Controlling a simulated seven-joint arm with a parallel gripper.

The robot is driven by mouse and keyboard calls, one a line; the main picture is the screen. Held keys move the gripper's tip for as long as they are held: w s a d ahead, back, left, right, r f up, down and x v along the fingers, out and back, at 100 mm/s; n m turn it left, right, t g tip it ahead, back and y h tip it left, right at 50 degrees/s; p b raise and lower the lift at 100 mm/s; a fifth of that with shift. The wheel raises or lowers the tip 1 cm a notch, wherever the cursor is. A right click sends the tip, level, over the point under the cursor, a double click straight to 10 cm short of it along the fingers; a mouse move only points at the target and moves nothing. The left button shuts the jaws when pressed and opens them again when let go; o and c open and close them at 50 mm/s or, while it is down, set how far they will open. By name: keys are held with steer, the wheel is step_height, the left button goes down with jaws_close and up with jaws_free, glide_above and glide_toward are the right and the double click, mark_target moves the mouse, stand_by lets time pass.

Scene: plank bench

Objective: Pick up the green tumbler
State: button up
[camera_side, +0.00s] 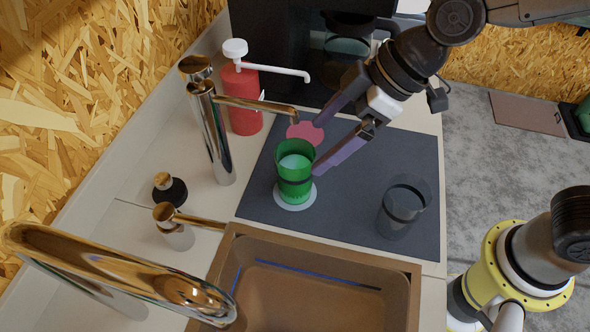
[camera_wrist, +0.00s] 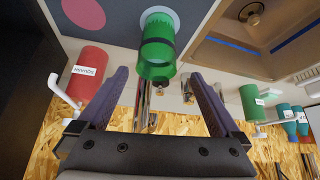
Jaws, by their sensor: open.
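The green tumbler (camera_side: 295,172) stands upright on a pale round coaster (camera_side: 291,203) on the dark mat (camera_side: 350,220). It also shows in the wrist view (camera_wrist: 157,50), ahead of and between the two fingers. My gripper (camera_side: 318,148) is open, with its purple fingers beside the tumbler at the upper right in the side view. In the wrist view my gripper (camera_wrist: 160,85) has a wide gap between its fingers. I cannot tell whether a finger touches the tumbler.
A clear dark glass (camera_side: 402,206) stands on the mat to the right. A red pump bottle (camera_side: 241,97) and a metal tap (camera_side: 213,135) stand behind left. A pink disc (camera_side: 305,133) lies on the mat. A brown sink (camera_side: 316,240) lies in front.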

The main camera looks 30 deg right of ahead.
mark_target(299, 153)
steer(key=shift+w+x, duration=0.2)
steer(key=shift+x, duration=1.7)
steer(key=shift+w+x, duration=0.15)
steer(key=shift+x, duration=1.75)
steer(key=shift+r, duration=0.25)
jaws_close()
